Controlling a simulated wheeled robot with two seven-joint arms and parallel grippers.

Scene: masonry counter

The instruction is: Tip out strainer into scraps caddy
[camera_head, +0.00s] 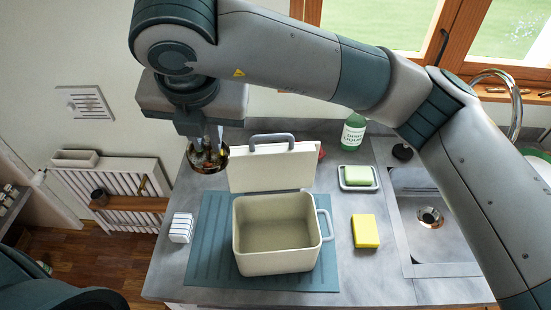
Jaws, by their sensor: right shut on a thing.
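The scraps caddy (245,265) is a cream box with a light blue side handle. It stands open on a blue-green ribbed mat, and its inside looks empty. Its lid (272,172), with a grey handle, stands up behind it. My right gripper (207,143) points down, shut on the strainer (208,166), a small round dark-coppery bowl with mixed bits in it. It holds the strainer left of the lid, behind and left of the caddy opening. The fingers partly hide the strainer. My left gripper is out of view.
A yellow sponge (365,231), soap dish (358,178) and green bottle (353,133) are to the right, before the sink (430,240). My right arm spans the top and right side.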

